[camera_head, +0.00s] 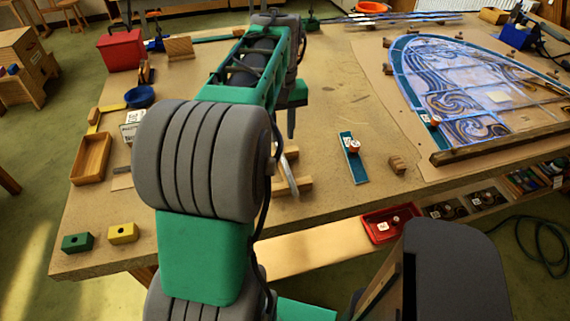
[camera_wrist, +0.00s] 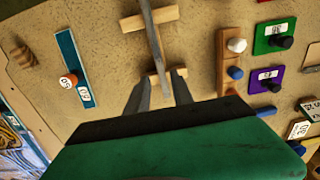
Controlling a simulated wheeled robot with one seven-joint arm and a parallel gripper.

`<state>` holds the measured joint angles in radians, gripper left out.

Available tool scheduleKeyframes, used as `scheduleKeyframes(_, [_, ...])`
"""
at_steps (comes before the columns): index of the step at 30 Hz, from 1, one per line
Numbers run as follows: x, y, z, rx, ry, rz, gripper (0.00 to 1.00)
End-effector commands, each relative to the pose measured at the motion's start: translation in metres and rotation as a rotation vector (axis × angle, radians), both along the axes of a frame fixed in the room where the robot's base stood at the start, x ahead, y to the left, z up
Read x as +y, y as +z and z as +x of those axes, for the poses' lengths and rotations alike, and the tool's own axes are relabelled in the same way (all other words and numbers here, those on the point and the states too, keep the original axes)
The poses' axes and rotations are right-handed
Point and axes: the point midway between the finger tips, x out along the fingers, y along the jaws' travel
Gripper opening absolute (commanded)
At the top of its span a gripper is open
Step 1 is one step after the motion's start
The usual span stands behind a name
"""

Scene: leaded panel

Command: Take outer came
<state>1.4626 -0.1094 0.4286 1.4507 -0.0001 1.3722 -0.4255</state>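A long thin grey strip, which looks like the outer came (camera_wrist: 153,42), lies across two wooden rests. In the wrist view, my gripper (camera_wrist: 160,77) is open, with one finger on each side of the strip near the lower rest (camera_wrist: 170,83). A gap shows between the strip and both fingers. I cannot tell how far the fingertips are above it. In the head view the came (camera_head: 290,176) is partly hidden by my arm, and one finger of my gripper (camera_head: 291,122) shows behind the rests.
A teal strip with a red-capped knob (camera_head: 353,160) and a small wooden block (camera_head: 397,165) lie to the right. The leaded panel (camera_head: 480,90) is further right, with a wooden bar along its front. In the wrist view, a wooden holder (camera_wrist: 222,60) stands right of the rests.

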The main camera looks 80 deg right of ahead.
Motion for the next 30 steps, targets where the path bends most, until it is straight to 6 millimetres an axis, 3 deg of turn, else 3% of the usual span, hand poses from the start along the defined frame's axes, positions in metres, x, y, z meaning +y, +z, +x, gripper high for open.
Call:
scheduleKeyframes(13, [0.002, -0.068, -0.002, 0.000, 0.001, 0.002, 0.28])
scheduleKeyframes(20, [0.002, -0.071, -0.002, -0.001, 0.001, -0.001, 0.28])
scheduleKeyframes(30, [0.002, -0.071, -0.002, -0.001, 0.001, -0.001, 0.01])
